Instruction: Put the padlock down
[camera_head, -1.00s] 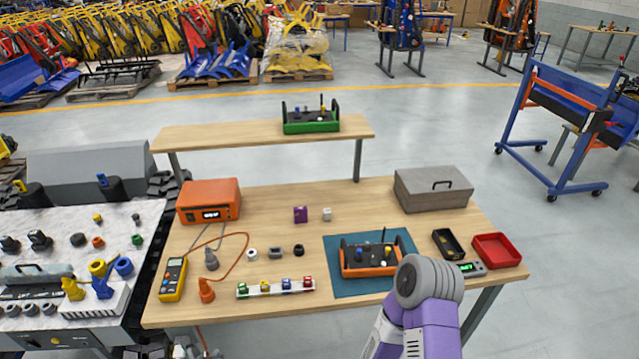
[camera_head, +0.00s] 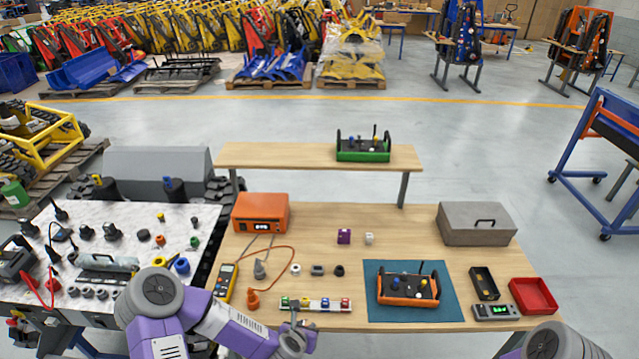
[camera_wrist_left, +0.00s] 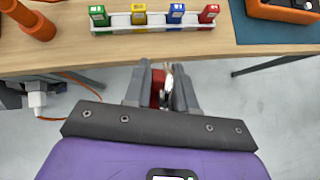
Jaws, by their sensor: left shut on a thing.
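My left gripper (camera_wrist_left: 161,92) is shut on a red padlock (camera_wrist_left: 157,86) with a silvery part beside it, in the left wrist view. The jaws hide much of it. In the head view my left gripper (camera_head: 297,322) is at the table's front edge, just below the white rack, and the padlock is too small there to make out clearly. In the wrist view the padlock appears over the floor, just off the wooden table's edge (camera_wrist_left: 60,58). My right gripper is out of view; only part of my right arm shows at the lower right.
A white rack (camera_wrist_left: 155,19) with several coloured blocks lies along the front edge. Right of it, an orange carrier (camera_head: 408,300) stands on a blue mat (camera_head: 450,308). An orange cone (camera_head: 253,299) and yellow meter (camera_head: 227,281) are left. The middle of the wooden table (camera_head: 400,220) is mostly clear.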

